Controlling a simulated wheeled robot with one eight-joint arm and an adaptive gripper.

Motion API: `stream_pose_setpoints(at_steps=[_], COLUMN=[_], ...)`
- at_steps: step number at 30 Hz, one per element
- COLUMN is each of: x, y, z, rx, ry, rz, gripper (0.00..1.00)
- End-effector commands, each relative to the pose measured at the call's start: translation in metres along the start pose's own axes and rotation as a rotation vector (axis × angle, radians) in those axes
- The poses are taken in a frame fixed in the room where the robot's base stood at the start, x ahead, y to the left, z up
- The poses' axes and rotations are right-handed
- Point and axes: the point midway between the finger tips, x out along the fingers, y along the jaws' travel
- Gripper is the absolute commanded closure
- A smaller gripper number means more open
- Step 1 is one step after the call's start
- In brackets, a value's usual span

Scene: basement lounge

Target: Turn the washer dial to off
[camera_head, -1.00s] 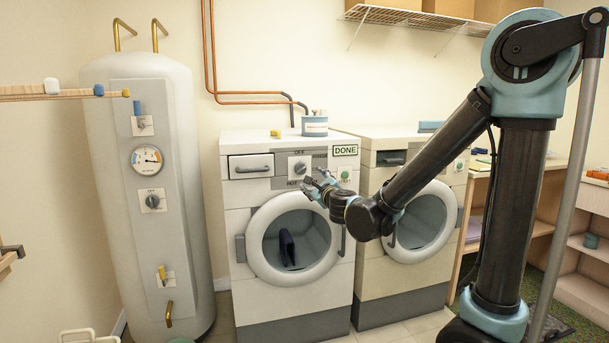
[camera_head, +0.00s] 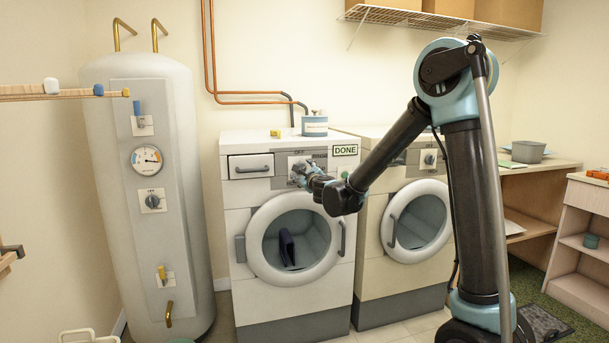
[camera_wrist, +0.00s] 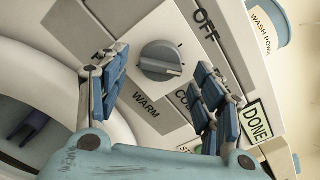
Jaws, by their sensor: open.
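The washer (camera_head: 238,292) is the left of two front-loading machines. Its grey dial (camera_wrist: 160,60) sits on a white square plate in the wrist view, with the labels OFF, WARM and a partly covered COLD around it. The dial's ridge lies nearly level in that view, away from the OFF label; its exact setting is hard to tell. My gripper (camera_wrist: 160,92) is open, one finger to the left of the dial and one to the right, with gaps to the knob. In the head view my gripper (camera_head: 304,172) covers most of the dial.
A DONE sign (camera_head: 345,150) is right of the dial. A wash powder tin (camera_head: 314,126) and a small yellow block (camera_head: 275,133) stand on the washer. The second machine (camera_head: 400,280) stands close on the right. A tall boiler (camera_head: 100,220) stands left.

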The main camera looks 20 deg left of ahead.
Motion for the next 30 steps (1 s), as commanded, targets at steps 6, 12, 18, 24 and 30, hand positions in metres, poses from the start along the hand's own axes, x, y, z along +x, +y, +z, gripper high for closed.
stream_pose_setpoints(at_steps=[6, 12, 18, 24, 30], x=[0.0118, 0.0124, 0.0123, 0.0108, 0.0120], y=[0.0002, 0.0003, 0.0003, -0.0020, -0.0016], z=[0.0001, 0.0002, 0.0002, -0.0017, -0.0014], rx=[0.000, 0.000, 0.000, -0.001, -0.021], ry=[0.000, -0.001, -0.001, 0.000, 0.001], rz=[0.001, 0.001, 0.001, 0.000, -0.001], gripper=[0.39, 0.39, 0.68, 0.83, 0.83])
